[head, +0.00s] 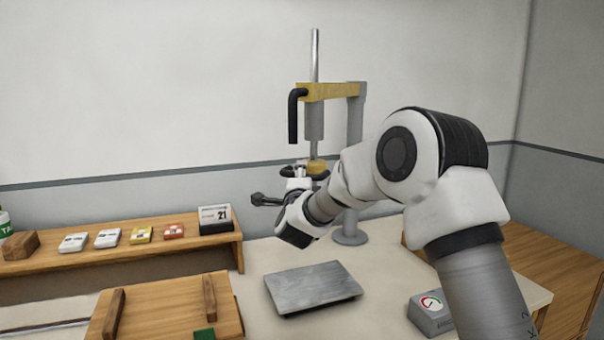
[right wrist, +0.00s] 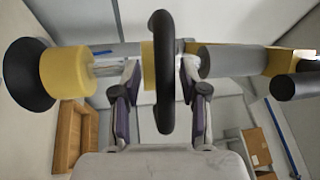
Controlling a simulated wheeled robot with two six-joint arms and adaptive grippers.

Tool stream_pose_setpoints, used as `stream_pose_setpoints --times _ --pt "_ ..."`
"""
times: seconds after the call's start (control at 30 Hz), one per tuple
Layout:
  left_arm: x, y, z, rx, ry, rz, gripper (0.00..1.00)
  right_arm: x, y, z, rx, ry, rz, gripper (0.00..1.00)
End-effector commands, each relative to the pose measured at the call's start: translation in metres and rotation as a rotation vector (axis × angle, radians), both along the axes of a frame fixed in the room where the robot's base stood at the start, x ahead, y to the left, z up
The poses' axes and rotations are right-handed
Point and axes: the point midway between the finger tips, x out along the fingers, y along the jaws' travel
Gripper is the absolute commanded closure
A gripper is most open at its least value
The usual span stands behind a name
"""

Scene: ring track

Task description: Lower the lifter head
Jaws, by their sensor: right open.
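The lifter stands at the back of the table, with a grey column (head: 355,130), a yellow bracket (head: 330,91) and an upright rod (head: 315,55). Its lifter head has a yellow collar (head: 317,166) and a black ring (right wrist: 163,70). In the right wrist view, a second yellow collar (right wrist: 68,73) and a black cup (right wrist: 27,75) sit at the head's end. My right gripper (head: 297,172) is at the lifter head, its fingers open on either side of the ring; I cannot tell whether they touch it. My arm hides the head's lower part in the head view. My left gripper is out of view.
A black crank handle (head: 293,115) hangs from the bracket. A grey metal slab (head: 313,287) lies in front of the lifter, with a gauge box (head: 431,312) to its right.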

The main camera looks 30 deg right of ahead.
Motion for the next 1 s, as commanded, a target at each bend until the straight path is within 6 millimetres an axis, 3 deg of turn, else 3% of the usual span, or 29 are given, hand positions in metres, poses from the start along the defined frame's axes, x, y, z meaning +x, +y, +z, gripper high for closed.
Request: stream_pose_setpoints --times 0.17,0.27,0.3,0.67,0.87,1.0 --pt "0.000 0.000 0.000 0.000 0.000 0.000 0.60 0.000 0.000 0.000 -0.001 -0.001 0.000 0.60" --pt "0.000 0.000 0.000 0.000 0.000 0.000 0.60 0.000 0.000 0.000 -0.001 -0.001 0.000 0.96" --pt "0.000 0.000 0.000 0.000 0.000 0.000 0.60 0.000 0.000 0.000 -0.001 -0.001 0.000 1.00" --pt "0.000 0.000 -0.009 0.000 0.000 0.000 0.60 0.000 0.000 -0.009 0.000 -0.002 -0.001 1.00" --pt "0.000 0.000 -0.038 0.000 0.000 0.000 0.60 0.000 0.000 -0.043 0.001 0.001 0.000 1.00" --pt "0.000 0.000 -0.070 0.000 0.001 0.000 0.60 0.000 0.000 -0.079 0.001 0.003 0.001 1.00"
